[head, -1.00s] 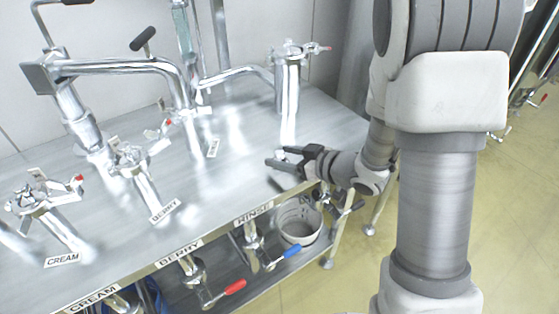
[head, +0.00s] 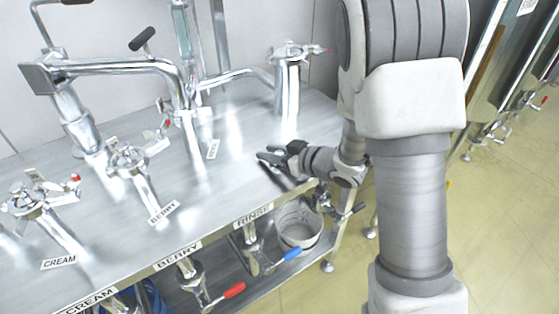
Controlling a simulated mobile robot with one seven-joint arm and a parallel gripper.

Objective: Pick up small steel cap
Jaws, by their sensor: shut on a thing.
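My gripper (head: 266,156) is low over the right part of the steel bench top, near its front right edge, with its fingers pointing left. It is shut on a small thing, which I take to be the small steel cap. The cap is mostly hidden by the fingers and too small to make out clearly. My arm comes in from the right and blocks part of the view.
The steel bench (head: 226,185) carries an upright pipe with a clamp (head: 288,85) behind my gripper. Clamped fittings stand by the BERRY (head: 162,212) and CREAM (head: 59,262) labels at left. Valves and a bucket (head: 300,228) are below the front edge.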

